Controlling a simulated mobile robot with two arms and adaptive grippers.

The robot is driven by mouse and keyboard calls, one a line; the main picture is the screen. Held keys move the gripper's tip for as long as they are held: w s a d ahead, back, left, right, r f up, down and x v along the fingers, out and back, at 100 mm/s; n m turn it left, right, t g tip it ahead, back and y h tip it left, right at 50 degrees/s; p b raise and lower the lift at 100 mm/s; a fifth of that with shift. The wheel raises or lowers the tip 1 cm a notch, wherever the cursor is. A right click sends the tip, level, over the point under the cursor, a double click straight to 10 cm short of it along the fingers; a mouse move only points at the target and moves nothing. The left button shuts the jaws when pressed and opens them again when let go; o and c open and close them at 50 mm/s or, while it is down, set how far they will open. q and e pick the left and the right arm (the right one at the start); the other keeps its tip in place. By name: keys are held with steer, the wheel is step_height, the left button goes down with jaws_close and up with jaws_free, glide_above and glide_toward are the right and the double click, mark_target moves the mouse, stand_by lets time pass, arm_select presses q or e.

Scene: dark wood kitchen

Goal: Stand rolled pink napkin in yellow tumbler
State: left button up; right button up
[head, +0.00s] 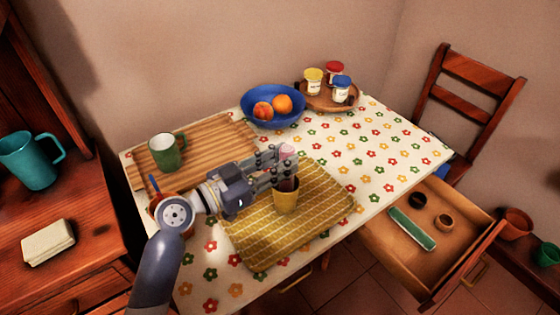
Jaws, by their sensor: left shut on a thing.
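The yellow tumbler (286,201) stands upright on a yellow woven placemat (256,246) at the table's near side. My left gripper (284,170) reaches in from the left and is shut on the rolled pink napkin (287,151). The napkin is upright, its pink top showing above the fingers. The fingers are just above the tumbler's rim. The napkin's lower part is hidden by the fingers and tumbler, so I cannot tell how deep it sits. My right gripper is not in view.
A green mug (166,153) stands on a striped wooden board (211,139) at the left. A blue fruit bowl (259,93) and a round tray with jars (323,103) are at the back. An open drawer (450,266) juts out at the right. The table's right part is clear.

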arm_select(q)
steer(key=shift+f, duration=0.3)
steer(key=o, duration=1)
steer(key=v, duration=1.2)
